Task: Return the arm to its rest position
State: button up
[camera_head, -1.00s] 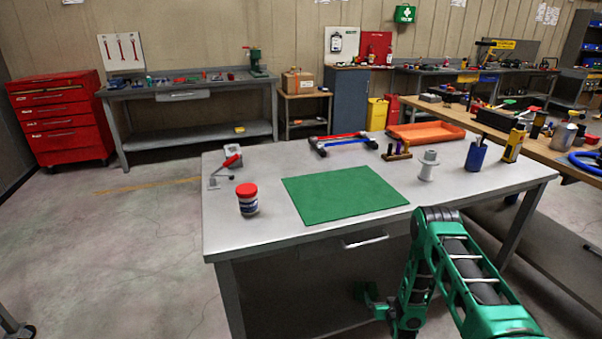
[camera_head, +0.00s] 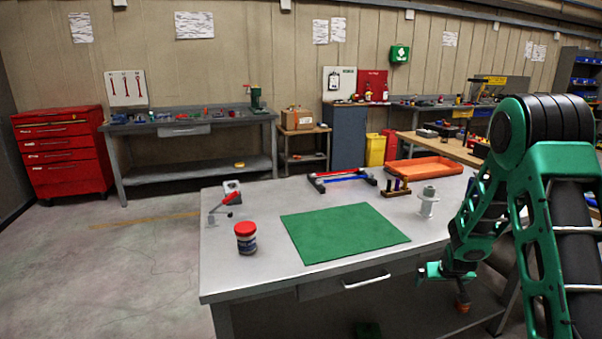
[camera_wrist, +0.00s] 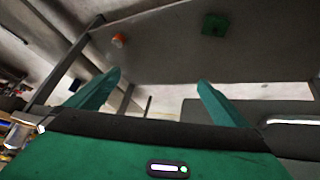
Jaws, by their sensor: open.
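My green arm stands bent at the right of the head view, its elbow high and its end low beside the table's front right edge. My gripper (camera_head: 432,272) is in front of the workbench, below its top; it also shows in the wrist view (camera_wrist: 159,77). There its two teal fingers are spread apart with nothing between them. The fingers point toward a grey surface, which carries a small orange object (camera_wrist: 118,41) and a dark green object (camera_wrist: 214,25). The gripper appears small and partly hidden in the head view.
The workbench (camera_head: 240,285) holds a green mat (camera_head: 345,230), a red-lidded jar (camera_head: 246,238), a clamp-like tool (camera_head: 228,196), a grey spool (camera_head: 428,201) and an orange tray (camera_head: 425,170). Its front edge and drawer handle (camera_head: 366,281) are near my arm. Floor at left is clear.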

jog(key=s+d+r+m+g, duration=0.2)
jog(key=s+r+g, duration=0.1)
jog(key=s+r, duration=1.45)
jog(key=s+a+r+m+g+y, duration=0.1)
jog(key=s+a, duration=0.1)
jog(key=s, duration=0.7)
jog(key=s+a+r+m+g+y, duration=0.1)
jog(key=s+a+r, duration=0.1)
jog(key=s, duration=0.7)
jog(key=s+a+r+g, duration=0.1)
jog(key=s+a+r, duration=0.1)
jog(key=s, duration=0.8)
jog(key=shift+a+r+m+g+y, duration=0.2)
jog(key=shift+m+g+y, duration=0.1)
jog(key=shift+m+y, duration=0.1)
jog(key=shift+w+f, duration=0.25)
jog(key=shift+w, duration=0.4)
jog(key=shift+c, duration=0.3)
